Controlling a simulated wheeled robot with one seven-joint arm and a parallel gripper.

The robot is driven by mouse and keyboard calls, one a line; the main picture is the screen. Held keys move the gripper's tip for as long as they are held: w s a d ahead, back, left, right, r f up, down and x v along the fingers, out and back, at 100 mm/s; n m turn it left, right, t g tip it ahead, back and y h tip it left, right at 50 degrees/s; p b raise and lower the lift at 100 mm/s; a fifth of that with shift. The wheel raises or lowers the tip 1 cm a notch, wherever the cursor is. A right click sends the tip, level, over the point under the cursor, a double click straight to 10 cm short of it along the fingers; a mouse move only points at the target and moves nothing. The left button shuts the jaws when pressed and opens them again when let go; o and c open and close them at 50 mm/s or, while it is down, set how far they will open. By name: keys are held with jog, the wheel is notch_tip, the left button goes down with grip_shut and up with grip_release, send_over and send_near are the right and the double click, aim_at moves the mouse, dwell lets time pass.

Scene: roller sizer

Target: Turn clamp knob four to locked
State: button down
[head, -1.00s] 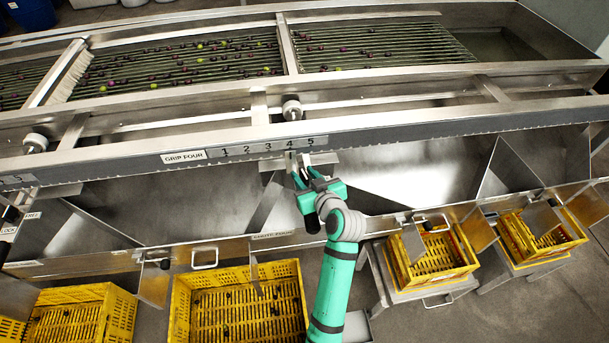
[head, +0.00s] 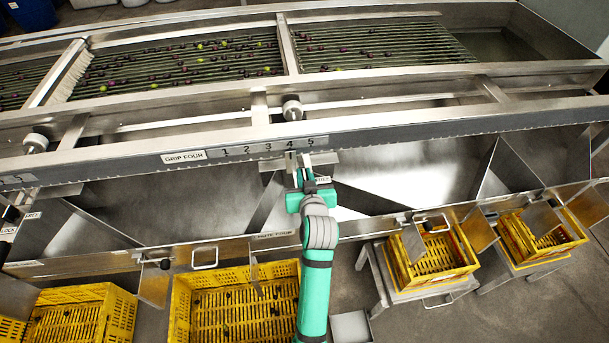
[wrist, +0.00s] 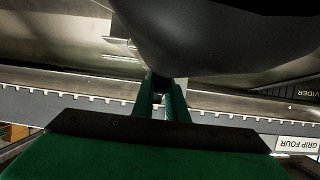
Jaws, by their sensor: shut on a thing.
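My gripper (head: 304,163) is at the machine's front, just below the scale rail (head: 284,145) marked 1 to 5 beside the GRIP FOUR label (head: 184,157). Its fingers are shut at clamp knob four, which my gripper mostly hides in the head view. A small FREE label (head: 322,180) shows just right of the gripper. The knob's pointing direction cannot be made out.
Metal chutes slope below the rail. Yellow crates (head: 306,285) stand under the chutes, with another crate (head: 478,275) on a stand at right. Another knob (head: 12,214) with LOCK and FREE labels is at far left. Olives lie on the rollers above.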

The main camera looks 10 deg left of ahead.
jog(key=shift+a, duration=0.1)
jog(key=c, duration=1.8)
grip_release()
jog(key=shift+o, duration=0.2)
jog(key=shift+s, duration=0.1)
jog(key=v, duration=1)
jog(key=shift+s+r, duration=0.1)
jog(key=shift+s, duration=0.25)
